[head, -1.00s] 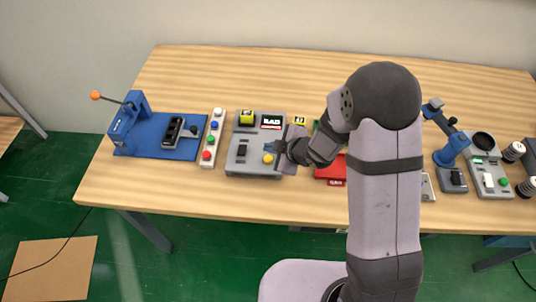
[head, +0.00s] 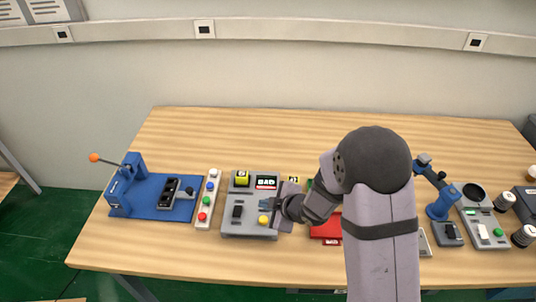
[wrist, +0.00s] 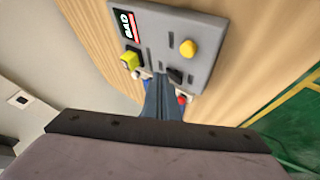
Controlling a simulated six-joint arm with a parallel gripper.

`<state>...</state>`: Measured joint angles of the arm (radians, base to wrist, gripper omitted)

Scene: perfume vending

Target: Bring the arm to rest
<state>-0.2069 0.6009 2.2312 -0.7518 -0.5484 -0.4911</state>
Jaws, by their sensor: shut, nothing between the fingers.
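My gripper (head: 285,217) is at the right edge of a grey panel box (head: 249,230) on the wooden table. In the wrist view the fingers (wrist: 164,100) are together, with nothing between them, in front of the grey panel (wrist: 190,42). The panel carries a yellow button (head: 263,221), a black switch (head: 237,212), a yellow block with a digit (head: 241,179) and a display reading BAD (head: 266,182). Whether the fingers touch the panel cannot be told. My arm hides part of the table to the right.
A blue lever fixture (head: 150,205) and a strip of coloured buttons (head: 207,200) stand to the left. A red item (head: 325,229) lies partly behind my arm. A blue stand (head: 440,208) and a grey device (head: 484,226) are on the right. The back of the table is clear.

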